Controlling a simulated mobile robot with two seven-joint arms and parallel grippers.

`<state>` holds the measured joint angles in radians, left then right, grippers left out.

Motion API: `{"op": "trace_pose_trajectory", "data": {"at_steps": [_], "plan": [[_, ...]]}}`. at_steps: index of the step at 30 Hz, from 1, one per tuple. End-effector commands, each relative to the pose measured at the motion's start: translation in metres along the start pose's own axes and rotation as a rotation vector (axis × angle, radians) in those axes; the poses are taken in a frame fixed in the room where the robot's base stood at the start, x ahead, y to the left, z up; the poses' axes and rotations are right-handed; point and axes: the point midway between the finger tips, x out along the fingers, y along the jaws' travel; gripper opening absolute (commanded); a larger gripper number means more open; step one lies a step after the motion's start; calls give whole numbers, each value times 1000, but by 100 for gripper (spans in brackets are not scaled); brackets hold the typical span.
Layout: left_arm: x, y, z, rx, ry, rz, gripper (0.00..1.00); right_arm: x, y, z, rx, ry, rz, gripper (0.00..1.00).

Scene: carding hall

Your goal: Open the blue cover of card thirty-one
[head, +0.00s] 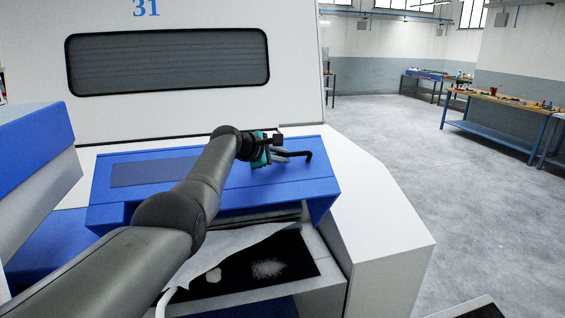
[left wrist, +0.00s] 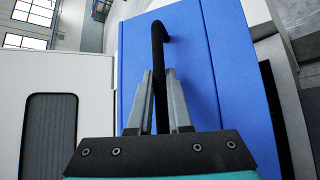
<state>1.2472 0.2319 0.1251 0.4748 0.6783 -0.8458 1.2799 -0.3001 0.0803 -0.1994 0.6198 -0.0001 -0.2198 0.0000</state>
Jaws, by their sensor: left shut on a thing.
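The blue cover (head: 240,190) lies across the front of the white machine marked 31 (head: 146,9). It has a dark panel on its left half and a black bar handle (head: 304,154) at its right. My left gripper (head: 279,159) reaches over the cover and is shut on this handle. In the left wrist view the two grey fingers (left wrist: 159,78) stand on either side of the black handle (left wrist: 158,45), against the blue cover (left wrist: 212,70). My left arm hides part of the cover's middle. My right gripper is not in view.
Below the cover, a dark tray (head: 300,262) holds white fibre (head: 267,269), with a white sheet (head: 225,243) beside it. A white side casing (head: 385,225) stands to the right.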

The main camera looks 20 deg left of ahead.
Motion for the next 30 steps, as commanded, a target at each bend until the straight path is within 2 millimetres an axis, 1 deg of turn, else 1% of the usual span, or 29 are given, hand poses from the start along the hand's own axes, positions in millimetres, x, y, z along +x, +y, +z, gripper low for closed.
{"op": "trace_pose_trajectory", "data": {"at_steps": [5, 17, 18, 24, 25, 30], "plan": [[0, 2, 0, -2, 4, -6, 0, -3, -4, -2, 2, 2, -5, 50], [0, 0, -2, -1, 6, -8, 0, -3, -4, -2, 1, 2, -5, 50], [0, 0, -2, -1, 7, -8, 22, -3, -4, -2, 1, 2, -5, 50], [0, 1, -1, -1, 6, -8, 44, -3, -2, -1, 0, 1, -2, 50], [0, 1, -1, -1, 6, -8, 47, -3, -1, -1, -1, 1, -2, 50], [0, 1, -1, -1, 5, -8, 47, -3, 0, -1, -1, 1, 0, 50]]}}
